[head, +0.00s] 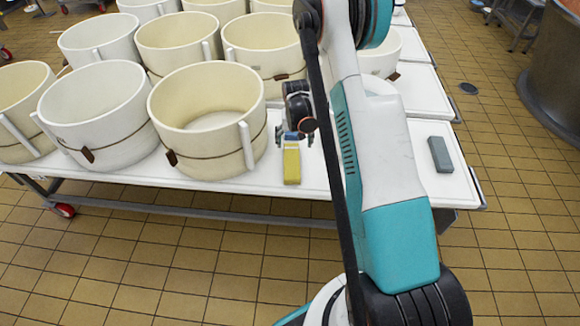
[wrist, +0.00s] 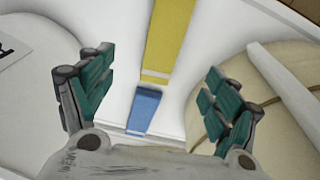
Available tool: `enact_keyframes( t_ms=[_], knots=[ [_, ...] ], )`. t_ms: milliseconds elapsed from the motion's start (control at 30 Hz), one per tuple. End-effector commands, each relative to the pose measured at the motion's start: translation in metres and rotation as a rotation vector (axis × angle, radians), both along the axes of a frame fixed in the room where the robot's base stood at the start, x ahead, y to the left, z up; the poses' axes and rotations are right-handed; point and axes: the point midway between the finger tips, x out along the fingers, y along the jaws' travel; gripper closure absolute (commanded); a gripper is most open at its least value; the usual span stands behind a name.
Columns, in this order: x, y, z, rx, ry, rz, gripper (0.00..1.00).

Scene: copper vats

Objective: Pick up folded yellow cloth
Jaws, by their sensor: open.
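The folded yellow cloth (head: 291,165) lies as a narrow strip on the white table top, to the right of the front cream tub. It also shows in the wrist view (wrist: 168,40), running up to the top edge. A small blue piece (wrist: 144,108) lies at its near end; I cannot tell whether it is part of the cloth. My gripper (head: 295,138) is open over the cloth's far end. In the wrist view its green-padded fingers (wrist: 155,88) stand apart on either side of the blue piece, with nothing held between them.
The cream tub (head: 206,120) stands close on the left of my gripper, with several more tubs behind and beside it. A grey block (head: 440,154) lies on the table (head: 462,190) right of my arm. The table's front edge is near the cloth. A large vat (head: 555,80) stands far right.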

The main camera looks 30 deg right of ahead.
Motion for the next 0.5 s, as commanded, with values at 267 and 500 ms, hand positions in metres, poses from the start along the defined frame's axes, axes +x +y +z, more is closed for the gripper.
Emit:
enact_keyframes(
  t_ms=[267, 500],
  knots=[
    [0.007, -0.003, -0.049, 0.000, 0.000, 0.000, 0.18],
    [0.011, -0.005, -0.079, 0.000, 0.000, 0.000, 0.18]
  ],
)
